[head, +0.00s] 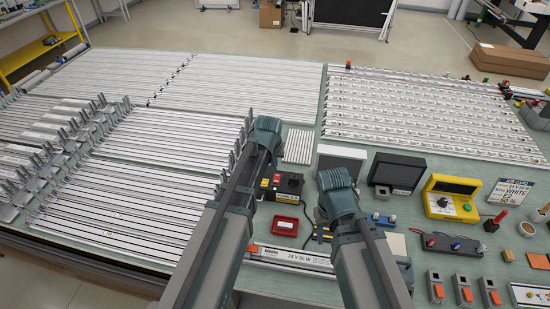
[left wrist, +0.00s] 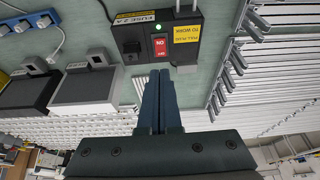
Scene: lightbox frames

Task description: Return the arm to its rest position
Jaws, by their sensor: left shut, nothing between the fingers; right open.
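My left gripper (left wrist: 160,76) shows in the left wrist view, with its two dark blue fingers pressed together and nothing between them. That view is upside down, and the fingers appear in front of the bench, below the switch box in the picture. In the head view my left arm (head: 225,235) reaches up from the bottom over the bench, its teal joint (head: 267,130) beside the metal strips. My right arm (head: 365,260) reaches up to its right, with a teal joint (head: 337,190) at its far end. I cannot make out any fingers in the head view.
A black switch box (head: 289,184) with a red switch, also in the left wrist view (left wrist: 183,42), and a red tray (head: 285,225) lie between my arms. Metal strips (head: 130,190) fill the left. A yellow device (head: 436,205) and small parts crowd the right.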

